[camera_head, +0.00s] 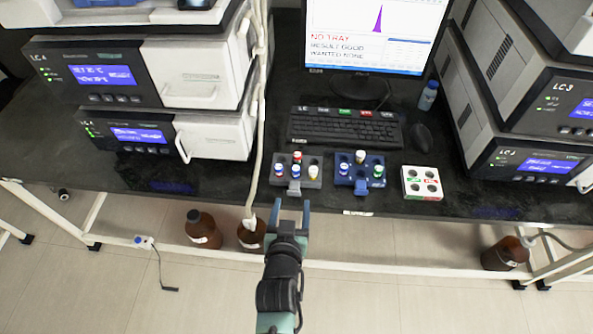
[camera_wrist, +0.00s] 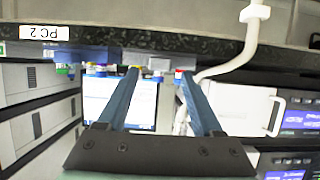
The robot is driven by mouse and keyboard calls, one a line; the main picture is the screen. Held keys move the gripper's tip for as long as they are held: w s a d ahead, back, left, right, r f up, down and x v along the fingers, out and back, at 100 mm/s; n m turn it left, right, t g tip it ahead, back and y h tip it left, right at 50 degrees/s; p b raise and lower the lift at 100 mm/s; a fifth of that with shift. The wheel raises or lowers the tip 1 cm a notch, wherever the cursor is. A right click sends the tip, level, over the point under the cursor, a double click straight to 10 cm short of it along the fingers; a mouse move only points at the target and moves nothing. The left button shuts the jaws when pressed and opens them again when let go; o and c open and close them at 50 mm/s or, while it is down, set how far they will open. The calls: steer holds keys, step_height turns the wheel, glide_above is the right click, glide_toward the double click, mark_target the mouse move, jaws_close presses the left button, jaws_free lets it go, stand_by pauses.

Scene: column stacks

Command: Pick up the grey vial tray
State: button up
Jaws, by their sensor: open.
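The grey vial tray (camera_head: 310,183) sits near the front edge of the black bench, left of the blue tray. It holds several vials with red, blue and pale caps, and a grey handle tab sticks out toward me. My gripper (camera_head: 290,207) is open and empty, just short of the bench edge in front of this tray and apart from it. In the wrist view, which looks upside down, my two fingers (camera_wrist: 157,74) stand apart, with the grey handle tab (camera_wrist: 160,63) showing beyond and between them.
A blue tray (camera_head: 359,183) with several vials and a white tray (camera_head: 422,183) with dark holes stand to the right. A pale hose (camera_head: 257,120) hangs just left of the grey tray. A keyboard (camera_head: 344,129) lies behind. Brown bottles (camera_head: 203,230) stand below the bench.

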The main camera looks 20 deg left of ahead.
mark_target(294, 193)
steer(key=shift+x, duration=2.5)
steer(key=shift+r, duration=0.15)
jaws_close()
